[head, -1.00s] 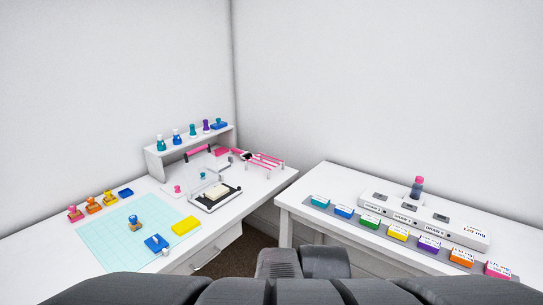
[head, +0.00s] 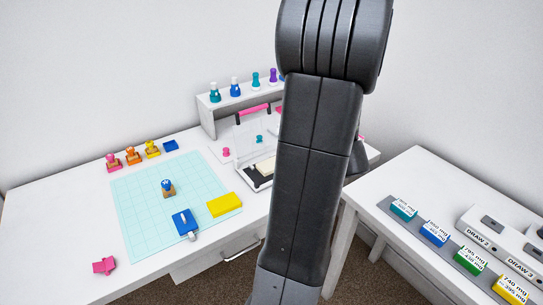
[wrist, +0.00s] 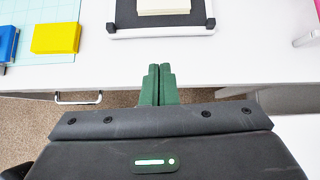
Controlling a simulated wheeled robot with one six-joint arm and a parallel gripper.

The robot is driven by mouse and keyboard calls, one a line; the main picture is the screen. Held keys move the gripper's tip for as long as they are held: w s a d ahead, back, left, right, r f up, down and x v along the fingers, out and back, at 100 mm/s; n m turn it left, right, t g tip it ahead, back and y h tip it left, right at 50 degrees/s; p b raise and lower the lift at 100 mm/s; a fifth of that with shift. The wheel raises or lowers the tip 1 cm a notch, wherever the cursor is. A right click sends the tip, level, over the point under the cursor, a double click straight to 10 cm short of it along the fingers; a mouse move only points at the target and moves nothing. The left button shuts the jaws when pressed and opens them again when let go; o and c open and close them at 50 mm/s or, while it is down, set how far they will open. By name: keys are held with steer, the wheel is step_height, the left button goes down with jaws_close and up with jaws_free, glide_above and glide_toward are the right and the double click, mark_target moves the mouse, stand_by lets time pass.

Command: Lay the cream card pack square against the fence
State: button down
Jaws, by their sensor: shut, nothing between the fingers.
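The cream card pack (head: 266,165) lies on the black bed of a white-framed device (head: 256,182) on the left desk, partly hidden by my arm in the head view. In the wrist view, the pack (wrist: 163,7) shows at the top edge, on the black bed (wrist: 135,18), with its far part cut off. I cannot pick out the fence for sure.
A turquoise grid mat (head: 137,205) holds a yellow block (head: 224,204), a blue pad (head: 185,222) and a stamp (head: 168,188). A shelf (head: 229,111) with stamps stands behind. A drawer handle (wrist: 78,98) sticks out below the desk edge. Bare desk lies right of the device.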

mark_target(271, 166)
steer(key=x, duration=0.5)
steer(key=b+x, duration=0.1)
steer(key=x, duration=0.4)
steer(key=shift+w+a, duration=0.1)
steer(key=shift+w, duration=0.45)
steer(key=shift+w+a+r, duration=0.15)
steer(key=shift+w+a, duration=0.6)
steer(key=shift+w, duration=0.3)
steer(key=shift+w+a+m, duration=0.3)
steer(key=shift+w+a, duration=0.05)
steer(key=shift+w, duration=0.2)
steer(key=shift+w+a+p, duration=0.55)
steer(key=shift+w+p, duration=0.1)
steer(key=shift+w, duration=0.1)
